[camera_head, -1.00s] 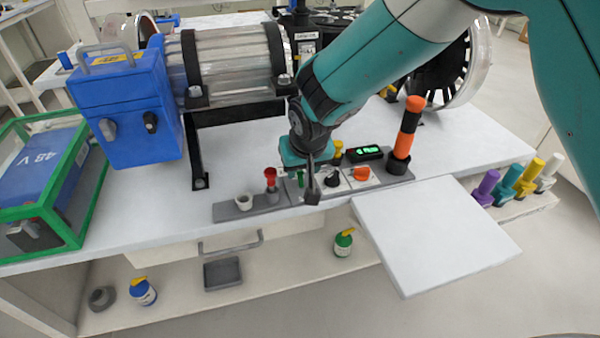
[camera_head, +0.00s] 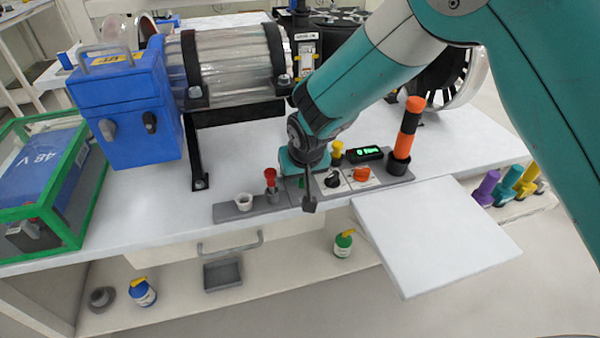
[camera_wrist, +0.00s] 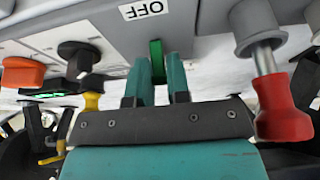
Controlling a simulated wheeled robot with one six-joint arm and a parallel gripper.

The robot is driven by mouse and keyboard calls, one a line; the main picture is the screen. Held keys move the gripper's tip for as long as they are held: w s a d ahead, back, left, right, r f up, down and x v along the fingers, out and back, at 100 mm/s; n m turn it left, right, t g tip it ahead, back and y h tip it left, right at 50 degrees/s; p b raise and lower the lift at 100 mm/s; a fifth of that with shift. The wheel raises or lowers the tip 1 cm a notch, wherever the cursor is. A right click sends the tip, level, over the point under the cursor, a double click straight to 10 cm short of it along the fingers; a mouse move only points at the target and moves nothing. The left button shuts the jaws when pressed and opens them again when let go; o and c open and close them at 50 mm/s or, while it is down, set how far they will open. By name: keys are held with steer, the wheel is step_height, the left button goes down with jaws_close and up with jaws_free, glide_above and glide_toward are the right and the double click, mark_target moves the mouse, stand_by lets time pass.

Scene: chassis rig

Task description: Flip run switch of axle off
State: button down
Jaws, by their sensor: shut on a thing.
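The run switch is a small green lever (camera_wrist: 157,60) on a grey console (camera_head: 260,210) at the front of the bench. In the wrist view, a white "OFF" label (camera_wrist: 145,9) sits on the panel beside it. My gripper (camera_wrist: 157,88) has its two teal fingers on either side of the green lever and is shut on it. In the head view a little of the green lever (camera_head: 302,182) shows beside my wrist (camera_head: 305,155); my fingertips are hidden there. A small display (camera_head: 364,153) on the console shows green text that seems to start with 0.
Close by stand a red-topped plunger (camera_head: 270,177), a black knob (camera_head: 332,180), an orange knob (camera_head: 361,174), a yellow part (camera_head: 337,149) and an orange-black handle (camera_head: 407,130). A white board (camera_head: 435,235) juts out at the right front. A blue box (camera_head: 125,110) stands left.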

mark_target(301, 179)
steer(key=shift+s+f+b, duration=0.1)
steer(key=shift+b, duration=0.3)
steer(key=t+b, duration=0.1)
steer(key=b, duration=0.2)
steer(key=s+t+y+b, duration=0.1)
steer(key=t+b, duration=0.2)
steer(key=b, duration=0.2)
steer(key=shift+s+d+f+t+b, duration=0.2)
steer(key=shift+f+t+b, duration=0.1)
steer(key=shift+f+b, duration=0.1)
steer(key=t+b, duration=0.2)
steer(key=b, duration=0.3)
steer(key=s+t+y+b, duration=0.1)
steer(key=b, duration=0.4)
steer(key=shift+d+t, duration=0.15)
steer(key=shift+t, duration=0.25)
steer(key=t+b, duration=0.1)
steer(key=b, duration=0.1)
steer(key=shift+s+r+y+b, duration=0.15)
steer(key=shift+y+b, duration=0.2)
steer(key=shift+y, duration=0.05)
steer(key=shift+r+b, duration=0.15)
steer(key=shift+b, duration=0.2)
steer(key=c, duration=1.1)
jaws_free()
